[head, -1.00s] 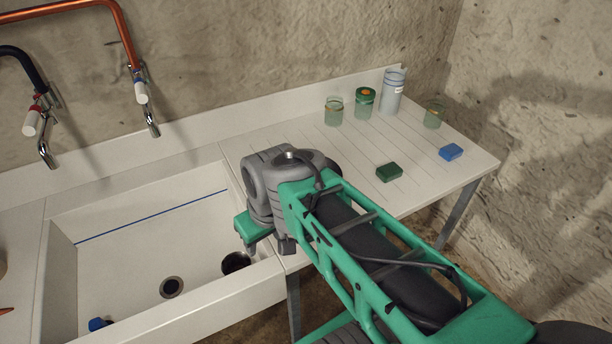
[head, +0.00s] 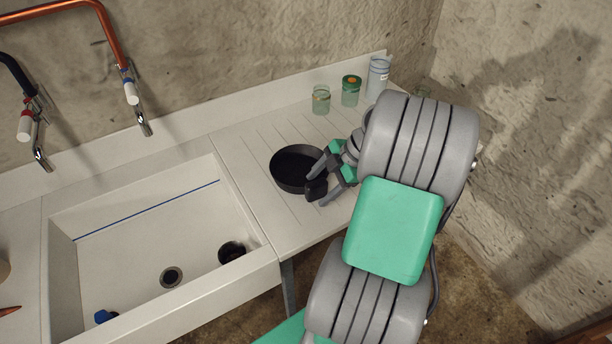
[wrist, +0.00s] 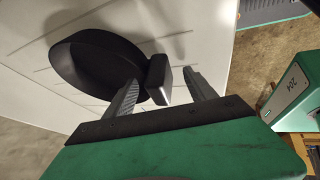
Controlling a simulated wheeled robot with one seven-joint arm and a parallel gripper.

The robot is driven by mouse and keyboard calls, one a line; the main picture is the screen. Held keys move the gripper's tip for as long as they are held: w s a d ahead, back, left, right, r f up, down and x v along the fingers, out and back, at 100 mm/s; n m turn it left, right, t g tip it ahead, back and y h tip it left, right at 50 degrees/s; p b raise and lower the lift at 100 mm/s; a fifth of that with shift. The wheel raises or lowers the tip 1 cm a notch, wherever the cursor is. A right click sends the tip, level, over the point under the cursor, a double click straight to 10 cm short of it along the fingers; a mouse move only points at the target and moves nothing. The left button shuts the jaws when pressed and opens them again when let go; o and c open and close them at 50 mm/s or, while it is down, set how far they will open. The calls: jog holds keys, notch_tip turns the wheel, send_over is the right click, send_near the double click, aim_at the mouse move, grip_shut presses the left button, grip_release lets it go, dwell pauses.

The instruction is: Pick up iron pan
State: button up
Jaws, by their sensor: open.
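The black iron pan (head: 287,172) sits on the white ribbed drainboard right of the sink, its handle pointing toward the front right. In the wrist view the pan (wrist: 78,62) fills the upper left. Its short thick handle (wrist: 158,77) stands between my two fingers. My gripper (head: 318,186) is open at the pan's right side, one finger on each side of the handle. In the wrist view my gripper (wrist: 161,80) shows a gap between the handle and the right finger; the left finger is close to the handle, contact unclear.
Glass jars, one (head: 321,100) open-looking and one green-lidded (head: 351,91), stand at the back with a pale jug (head: 378,76). The white sink (head: 130,245) is left, holding a dark round thing (head: 232,252) and a blue item (head: 104,316). My arm hides the drainboard's right part.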

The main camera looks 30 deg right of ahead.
jog(key=shift+x, duration=0.8)
jog(key=shift+r, duration=0.1)
grip_shut()
jog(key=shift+w+r, duration=0.1)
dwell(0.3)
